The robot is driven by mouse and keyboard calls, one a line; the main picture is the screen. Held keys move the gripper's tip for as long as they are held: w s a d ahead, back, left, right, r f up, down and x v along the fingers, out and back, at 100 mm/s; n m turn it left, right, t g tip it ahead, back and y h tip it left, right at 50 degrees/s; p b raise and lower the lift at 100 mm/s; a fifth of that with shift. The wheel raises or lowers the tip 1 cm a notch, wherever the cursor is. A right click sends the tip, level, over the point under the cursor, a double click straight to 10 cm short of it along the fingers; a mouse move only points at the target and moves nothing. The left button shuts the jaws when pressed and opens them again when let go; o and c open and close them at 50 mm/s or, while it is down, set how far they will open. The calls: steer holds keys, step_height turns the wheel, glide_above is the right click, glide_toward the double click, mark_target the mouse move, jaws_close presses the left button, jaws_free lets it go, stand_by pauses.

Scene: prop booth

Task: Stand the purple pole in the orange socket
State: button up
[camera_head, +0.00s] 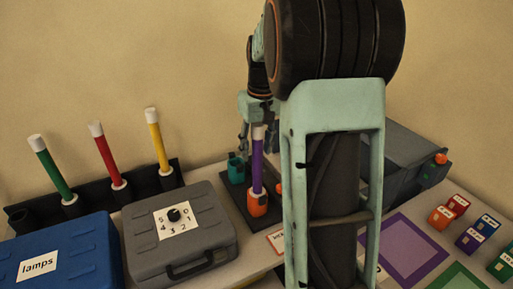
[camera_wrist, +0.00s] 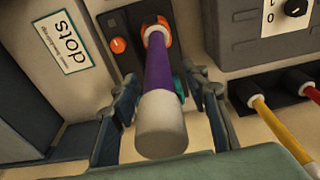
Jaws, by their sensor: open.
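The purple pole (camera_head: 257,165), with a white cap, stands upright in the orange socket (camera_head: 257,206) on a dark base plate (camera_head: 232,197). In the wrist view the pole (camera_wrist: 159,70) runs down into the orange socket (camera_wrist: 156,32), its white end (camera_wrist: 162,125) close to the camera. My gripper (camera_wrist: 166,85) is open, with one finger on each side of the pole and a gap showing on both sides. In the head view my gripper (camera_head: 256,133) is around the pole's upper part, partly hidden by my arm.
A teal socket (camera_head: 235,170) stands beside the orange one. Green (camera_head: 50,168), red (camera_head: 106,155) and yellow (camera_head: 158,146) poles stand in a black rack at left. A grey case (camera_head: 180,240) and blue box (camera_head: 75,240) are in front. Small blocks (camera_head: 441,217) lie at right.

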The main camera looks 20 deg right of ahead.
mark_target(258, 124)
steer(key=r, duration=0.4)
steer(key=s+r, duration=0.1)
steer(key=r, duration=0.7)
steer(key=shift+s, duration=0.2)
